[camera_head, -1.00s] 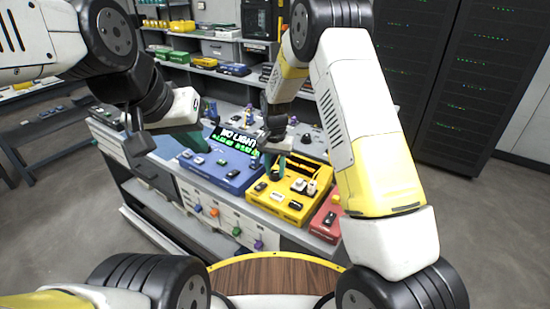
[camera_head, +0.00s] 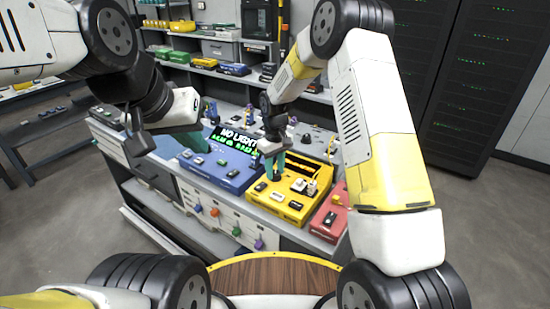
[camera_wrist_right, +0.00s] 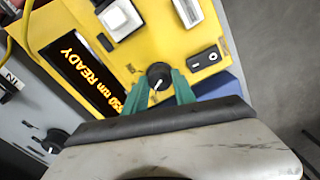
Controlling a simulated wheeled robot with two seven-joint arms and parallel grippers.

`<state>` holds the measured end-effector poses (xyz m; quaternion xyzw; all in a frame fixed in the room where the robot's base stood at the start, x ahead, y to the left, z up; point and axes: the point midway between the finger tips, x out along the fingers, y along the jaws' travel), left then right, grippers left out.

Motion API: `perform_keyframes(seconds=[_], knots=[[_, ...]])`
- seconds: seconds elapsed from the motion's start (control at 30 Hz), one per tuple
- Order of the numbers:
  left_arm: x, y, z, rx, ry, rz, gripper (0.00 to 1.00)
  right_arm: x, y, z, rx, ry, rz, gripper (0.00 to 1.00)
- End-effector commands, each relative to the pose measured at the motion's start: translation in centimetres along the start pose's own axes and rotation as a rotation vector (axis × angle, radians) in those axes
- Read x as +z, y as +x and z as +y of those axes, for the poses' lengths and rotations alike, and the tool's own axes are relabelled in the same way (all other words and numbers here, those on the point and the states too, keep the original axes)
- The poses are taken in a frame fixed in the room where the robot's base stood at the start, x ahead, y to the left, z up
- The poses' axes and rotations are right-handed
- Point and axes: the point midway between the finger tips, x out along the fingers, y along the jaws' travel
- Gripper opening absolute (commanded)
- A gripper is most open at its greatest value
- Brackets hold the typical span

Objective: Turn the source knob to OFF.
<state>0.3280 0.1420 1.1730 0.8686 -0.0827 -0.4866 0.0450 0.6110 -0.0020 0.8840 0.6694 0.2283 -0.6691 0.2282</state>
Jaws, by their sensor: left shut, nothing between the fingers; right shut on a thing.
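The source is a yellow box (camera_head: 290,207) on the bench in the head view. In the right wrist view its yellow panel (camera_wrist_right: 190,58) carries a small black knob (camera_wrist_right: 159,74) with a white pointer mark. My right gripper (camera_wrist_right: 160,82) has its green fingers on both sides of this knob, shut on it. In the head view the right gripper (camera_head: 275,166) points down at the yellow box. The box's amber display (camera_wrist_right: 88,72) shows "READY" with a partly hidden wavelength in nm. My left gripper (camera_head: 197,140) is shut and empty, above the bench's left part.
A blue box (camera_head: 217,165) with a "NO LIGHT" display (camera_head: 236,141) stands left of the yellow box. A red box (camera_head: 330,215) stands to its right, partly behind my right arm. Shelves (camera_head: 215,70) with coloured cases are behind the bench.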

Motion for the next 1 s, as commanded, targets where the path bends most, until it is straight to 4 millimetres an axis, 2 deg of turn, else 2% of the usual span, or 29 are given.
perform_keyframes(seconds=[0.43,1.0], knots=[[0.00,0.00,0.00,0.000,0.000,0.000,0.00,0.02,0.02,0.01,0.000,-0.278,-0.001,0.00],[0.00,0.00,0.00,0.000,0.000,0.000,0.00,0.03,0.03,0.02,0.000,-0.341,-0.001,0.00]])
